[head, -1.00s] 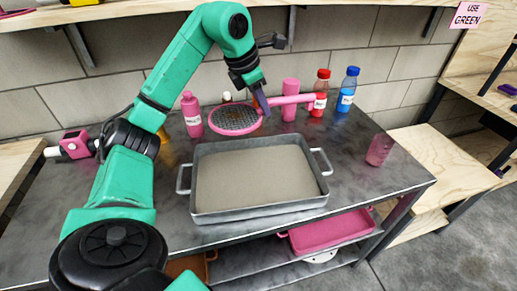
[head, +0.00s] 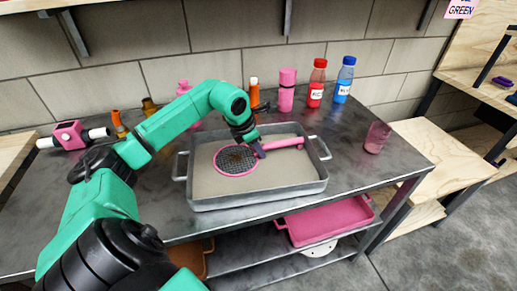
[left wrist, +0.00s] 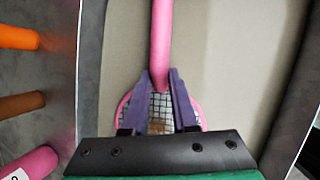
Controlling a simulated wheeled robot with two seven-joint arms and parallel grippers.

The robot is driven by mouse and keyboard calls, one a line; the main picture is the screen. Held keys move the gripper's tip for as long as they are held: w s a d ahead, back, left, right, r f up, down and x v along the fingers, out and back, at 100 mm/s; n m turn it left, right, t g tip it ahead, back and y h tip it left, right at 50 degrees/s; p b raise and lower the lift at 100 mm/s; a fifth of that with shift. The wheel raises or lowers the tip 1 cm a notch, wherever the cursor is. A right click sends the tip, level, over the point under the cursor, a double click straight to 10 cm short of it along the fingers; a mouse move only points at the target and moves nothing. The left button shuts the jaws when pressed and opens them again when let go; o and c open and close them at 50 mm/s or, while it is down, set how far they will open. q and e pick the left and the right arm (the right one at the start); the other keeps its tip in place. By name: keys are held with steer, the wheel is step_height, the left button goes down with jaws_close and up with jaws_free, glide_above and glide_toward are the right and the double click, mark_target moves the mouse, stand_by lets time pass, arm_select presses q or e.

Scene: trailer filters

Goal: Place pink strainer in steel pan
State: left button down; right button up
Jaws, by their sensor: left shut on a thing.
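The pink strainer (head: 236,160) has a round dark mesh with a pink rim and a long pink handle (head: 284,144) pointing right. It is inside the outline of the grey steel pan (head: 210,202); whether it touches the pan floor I cannot tell. My left gripper (head: 259,152) is shut on the strainer where the handle meets the rim. In the left wrist view the purple fingers (left wrist: 160,82) close around the handle base, with the mesh (left wrist: 160,108) partly hidden behind them and the pan floor (left wrist: 215,50) beyond. My right gripper is not in view.
Behind the pan stand pink (head: 287,90), red (head: 316,84) and blue (head: 344,80) bottles. A pink cup (head: 376,138) stands at the right. A pink tray (head: 330,222) is on the lower shelf. The table's right front is clear.

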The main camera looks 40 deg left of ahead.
arm_select(q)
steer(key=c, duration=0.7)
jaws_free()
steer(key=b+v, duration=0.2)
steer(key=v, duration=1)
steer(key=shift+d+r, duration=0.1)
steer(key=shift+r, duration=0.1)
